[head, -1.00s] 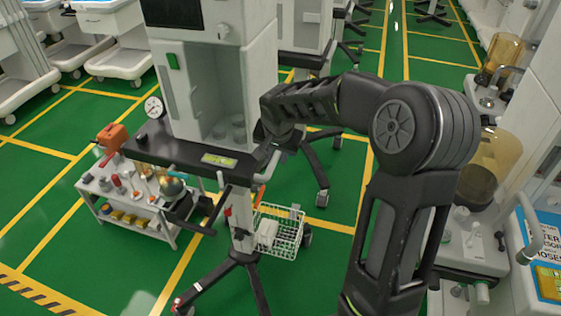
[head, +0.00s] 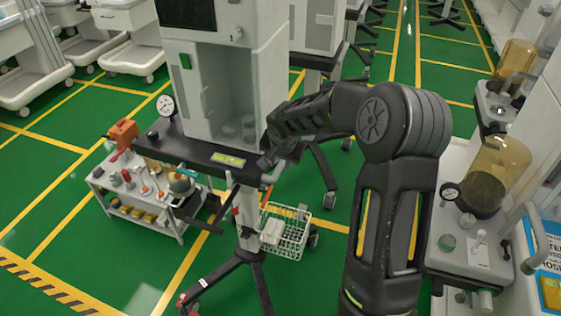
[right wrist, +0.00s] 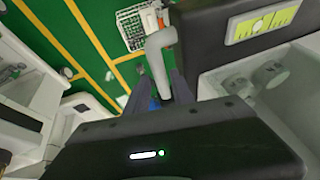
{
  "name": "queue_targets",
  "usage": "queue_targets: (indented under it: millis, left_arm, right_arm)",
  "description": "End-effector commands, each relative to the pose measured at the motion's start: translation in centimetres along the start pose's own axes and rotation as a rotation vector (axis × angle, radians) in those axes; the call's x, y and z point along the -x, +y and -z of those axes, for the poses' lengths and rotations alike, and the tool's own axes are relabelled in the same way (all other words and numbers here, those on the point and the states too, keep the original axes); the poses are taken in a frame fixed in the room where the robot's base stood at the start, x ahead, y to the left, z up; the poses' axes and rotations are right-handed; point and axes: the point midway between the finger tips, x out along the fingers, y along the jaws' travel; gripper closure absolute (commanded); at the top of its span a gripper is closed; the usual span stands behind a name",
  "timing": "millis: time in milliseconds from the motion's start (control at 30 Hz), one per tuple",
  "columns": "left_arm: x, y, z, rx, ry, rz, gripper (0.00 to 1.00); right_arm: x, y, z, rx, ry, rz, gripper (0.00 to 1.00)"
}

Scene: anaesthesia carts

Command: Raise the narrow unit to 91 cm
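The narrow unit (head: 270,68) is a tall white cabinet on a pole with dark splayed legs, at centre in the head view. Its black shelf (head: 178,150) carries a yellow-green label and a round gauge. A grey bent handle (right wrist: 161,45) sticks out at the shelf's right end. My right gripper (right wrist: 158,92) is at this handle, with its dark fingers apart on either side of the bar. Whether they touch it is hard to tell. In the head view the right gripper's tips are mostly hidden beside the shelf end. My left gripper is out of view.
A white wire basket (head: 287,232) hangs low on the pole. A small trolley (head: 146,222) with tools stands left. A machine with amber canisters (head: 497,165) stands close on the right. White carts (head: 120,22) are at the back left. Green floor between is open.

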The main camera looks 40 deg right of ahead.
Motion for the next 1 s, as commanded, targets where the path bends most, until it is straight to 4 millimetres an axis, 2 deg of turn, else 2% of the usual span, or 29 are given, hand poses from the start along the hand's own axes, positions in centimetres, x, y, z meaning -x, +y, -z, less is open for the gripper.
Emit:
queue_targets:
  millis: [200, 467, 800, 1000]
  left_arm:
    - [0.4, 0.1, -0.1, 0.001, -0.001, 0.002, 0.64]
    - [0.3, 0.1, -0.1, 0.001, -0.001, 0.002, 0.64]
    - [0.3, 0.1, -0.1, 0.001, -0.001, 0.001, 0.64]
    - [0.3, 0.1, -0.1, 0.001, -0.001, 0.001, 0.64]
  right_arm:
    - [-1.8, 0.0, 0.1, 0.000, 0.001, 0.000, 0.71]
    - [-2.0, 0.0, 0.0, 0.000, 0.001, 0.001, 0.71]
    - [-1.9, 0.0, 0.0, 0.000, 0.001, 0.000, 0.99]
    - [-1.9, 0.0, 0.0, 0.000, 0.000, 0.000, 1.00]
